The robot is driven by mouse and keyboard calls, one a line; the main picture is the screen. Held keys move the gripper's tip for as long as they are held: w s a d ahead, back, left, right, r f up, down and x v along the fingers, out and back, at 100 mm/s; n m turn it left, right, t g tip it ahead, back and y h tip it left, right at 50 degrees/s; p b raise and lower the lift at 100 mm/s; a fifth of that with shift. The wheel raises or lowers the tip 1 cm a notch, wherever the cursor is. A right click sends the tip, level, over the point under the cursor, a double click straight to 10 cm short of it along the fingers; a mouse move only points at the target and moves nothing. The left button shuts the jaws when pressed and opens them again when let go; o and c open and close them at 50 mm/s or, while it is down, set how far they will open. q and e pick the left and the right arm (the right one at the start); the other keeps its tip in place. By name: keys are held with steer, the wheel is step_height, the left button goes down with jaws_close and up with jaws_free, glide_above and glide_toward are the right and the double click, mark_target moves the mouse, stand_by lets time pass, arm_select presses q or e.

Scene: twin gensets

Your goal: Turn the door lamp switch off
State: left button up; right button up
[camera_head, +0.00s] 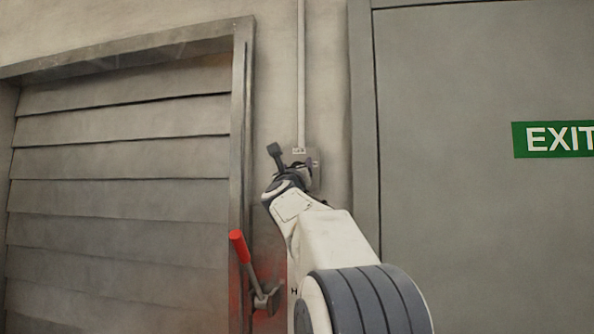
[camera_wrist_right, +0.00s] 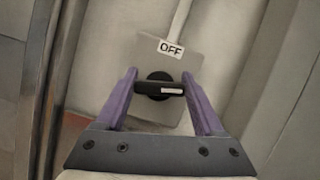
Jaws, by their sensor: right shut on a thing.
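The door lamp switch is a grey box (camera_wrist_right: 196,62) on the wall with a black rotary knob (camera_wrist_right: 160,88) and an "OFF" label (camera_wrist_right: 171,49) above it. In the head view the switch box (camera_head: 316,165) is partly hidden behind my right gripper (camera_head: 303,172). In the right wrist view my right gripper (camera_wrist_right: 160,87) has its two purple fingers on either side of the knob's bar, shut on its ends. The bar lies crosswise between the fingers, with a pale mark on its right part. My left gripper is not in view.
A conduit (camera_head: 301,75) runs up the wall from the box. A louvred shutter (camera_head: 120,200) is at left, a grey door (camera_head: 460,220) with an EXIT sign (camera_head: 553,139) at right. A red-handled lever (camera_head: 240,247) stands out left of my right arm.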

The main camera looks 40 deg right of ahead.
steer(key=n+y, duration=0.1)
steer(key=n, duration=0.1)
steer(key=shift+n+t, duration=0.4)
steer(key=n+y, duration=0.1)
steer(key=n, duration=0.1)
steer(key=shift+r+n, duration=0.1)
steer(key=shift+n, duration=0.2)
steer(key=n+y+p, duration=0.2)
steer(key=n+y, duration=0.1)
steer(key=n, duration=0.2)
steer(key=shift+w+t, duration=0.1)
steer(key=shift+t, duration=0.2)
steer(key=shift+a+n+y+p, duration=0.1)
steer(key=shift+n+y+p, duration=0.4)
steer(key=shift+n+p, duration=0.7)
steer(key=n+y+p, duration=0.1)
steer(key=n+p, duration=0.1)
steer(key=n, duration=0.1)
steer(key=shift+f+n+g+p, duration=0.25)
steer(key=shift+n+g+p, duration=0.55)
steer(key=shift+n+p, duration=0.65)
